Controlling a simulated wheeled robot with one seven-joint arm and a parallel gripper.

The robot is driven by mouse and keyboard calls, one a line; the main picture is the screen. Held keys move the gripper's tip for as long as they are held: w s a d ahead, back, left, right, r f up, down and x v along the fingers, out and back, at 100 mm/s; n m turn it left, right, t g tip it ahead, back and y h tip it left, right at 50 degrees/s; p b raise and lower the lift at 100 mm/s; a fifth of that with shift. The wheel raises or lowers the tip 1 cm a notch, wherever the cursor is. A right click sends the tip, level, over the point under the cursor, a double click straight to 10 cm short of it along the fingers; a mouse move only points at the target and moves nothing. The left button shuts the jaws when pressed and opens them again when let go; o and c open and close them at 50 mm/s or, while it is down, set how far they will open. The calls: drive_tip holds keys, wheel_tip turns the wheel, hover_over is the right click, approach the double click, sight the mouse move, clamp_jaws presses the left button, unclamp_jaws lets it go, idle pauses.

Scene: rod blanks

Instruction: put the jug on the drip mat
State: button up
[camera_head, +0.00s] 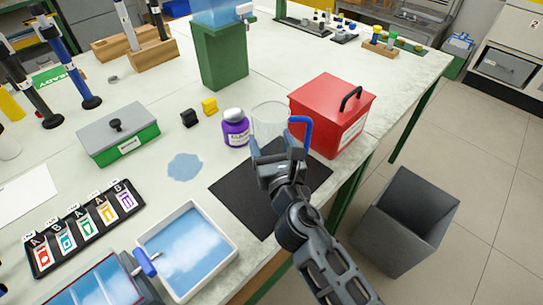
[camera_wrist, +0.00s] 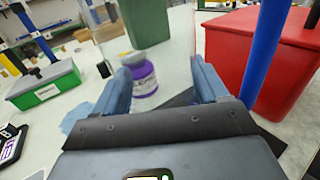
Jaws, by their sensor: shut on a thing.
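The jug (camera_head: 269,118) is a clear, see-through vessel with a blue handle on its right side. My gripper (camera_head: 279,150) is shut on its lower part, and the jug looks upright. In the wrist view the jug's blue handle (camera_wrist: 264,45) rises at the right, and its clear body between the fingers (camera_wrist: 163,85) is hard to make out. The drip mat (camera_head: 238,195) is a flat black sheet on the table, partly hidden by my arm. The jug appears at the mat's far edge; I cannot tell its height above the table.
A purple-labelled jar (camera_head: 235,130) stands close left of the jug. A red box (camera_head: 325,105) stands close right. A white tray of blue liquid (camera_head: 188,250) lies in front of the mat. A blue puddle (camera_head: 185,167) is at the left. A grey bin (camera_head: 405,220) stands on the floor.

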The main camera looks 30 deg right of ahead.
drive_tip(key=shift+f+b, duration=0.85)
drive_tip(key=shift+f, duration=0.95)
drive_tip(key=shift+f, duration=0.2)
drive_tip(key=o, duration=1.2)
drive_tip(key=shift+r, duration=0.1)
drive_tip(key=shift+o, duration=0.2)
drive_tip(key=shift+r, duration=0.2)
drive_tip(key=b+v, duration=0.1)
drive_tip(key=v, duration=0.4)
drive_tip(key=b+v, duration=0.1)
drive_tip(key=v, duration=0.5)
drive_tip(key=shift+f, duration=0.25)
drive_tip(key=shift+s+a+r, duration=0.15)
drive_tip(key=shift+s, duration=0.35)
